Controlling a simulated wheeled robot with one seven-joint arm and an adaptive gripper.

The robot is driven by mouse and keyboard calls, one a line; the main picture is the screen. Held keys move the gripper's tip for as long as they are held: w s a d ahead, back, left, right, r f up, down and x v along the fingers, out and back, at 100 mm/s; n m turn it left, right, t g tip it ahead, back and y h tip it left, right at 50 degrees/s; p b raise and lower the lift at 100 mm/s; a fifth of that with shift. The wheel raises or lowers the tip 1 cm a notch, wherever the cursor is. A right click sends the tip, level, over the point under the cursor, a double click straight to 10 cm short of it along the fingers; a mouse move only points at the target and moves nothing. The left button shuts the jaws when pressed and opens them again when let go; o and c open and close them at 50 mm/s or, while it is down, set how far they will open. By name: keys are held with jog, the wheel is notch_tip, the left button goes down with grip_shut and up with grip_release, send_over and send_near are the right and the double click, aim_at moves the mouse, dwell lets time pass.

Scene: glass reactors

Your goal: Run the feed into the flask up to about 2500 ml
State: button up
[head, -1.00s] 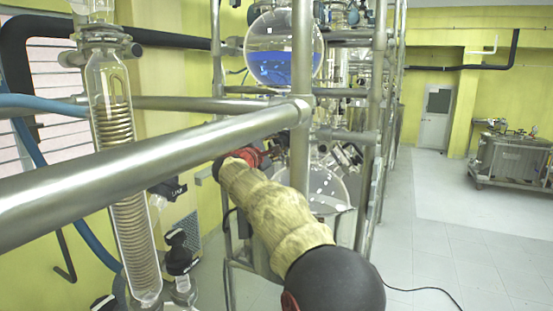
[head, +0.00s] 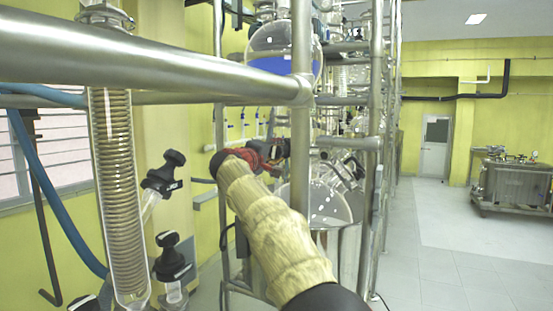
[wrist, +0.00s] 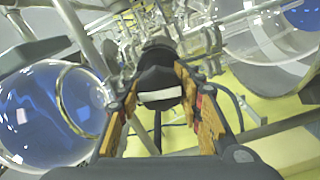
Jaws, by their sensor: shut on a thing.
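My gripper (wrist: 158,82) has its orange-padded fingers on either side of a black valve handle (wrist: 157,72) with a white band, and is shut on it. In the head view my gripper (head: 268,156) shows small at the end of my arm, with the handle hard to make out. A round glass flask (head: 285,37) holding blue liquid hangs above it, partly hidden by a steel pipe. Blue also shows in a round glass vessel (wrist: 45,112) at the left of the wrist view. I cannot read any volume marks.
A steel rail (head: 150,62) crosses close in front. A glass coil condenser (head: 118,190) and black-knobbed valves (head: 172,258) stand at left. A steel post (head: 301,130) stands beside my arm. A large glass vessel (head: 325,205) sits below.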

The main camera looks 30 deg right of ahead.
jog(key=shift+f+m, duration=0.2)
jog(key=shift+m, duration=0.2)
jog(key=o, duration=1.2)
jog(key=shift+r, duration=0.15)
jog(key=v, duration=1.2)
